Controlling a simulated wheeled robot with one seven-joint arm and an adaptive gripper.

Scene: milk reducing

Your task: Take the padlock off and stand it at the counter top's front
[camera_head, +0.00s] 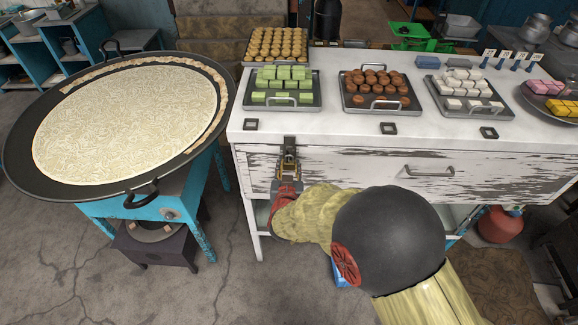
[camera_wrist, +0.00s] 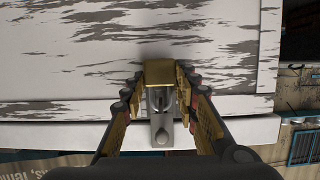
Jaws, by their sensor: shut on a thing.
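The brass padlock (camera_wrist: 159,72) sits between the two fingers of my gripper (camera_wrist: 160,92) in the wrist view. My gripper is shut on it. A grey metal hasp (camera_wrist: 162,132) shows right beside the padlock; whether the shackle is still through it cannot be told. In the head view my gripper (camera_head: 288,172) is at the left part of the drawer front (camera_head: 350,168), just below the hasp (camera_head: 289,146), and largely covers the padlock. The white counter top (camera_head: 320,128) is above, with a bare strip along its front.
Three dark square pieces (camera_head: 251,125) (camera_head: 388,128) (camera_head: 489,132) lie along the counter's front edge. Behind them stand trays of green (camera_head: 282,108), brown (camera_head: 380,105) and white sweets (camera_head: 466,114). A large pan (camera_head: 22,165) stands left. A drawer handle (camera_head: 430,173) is to the right.

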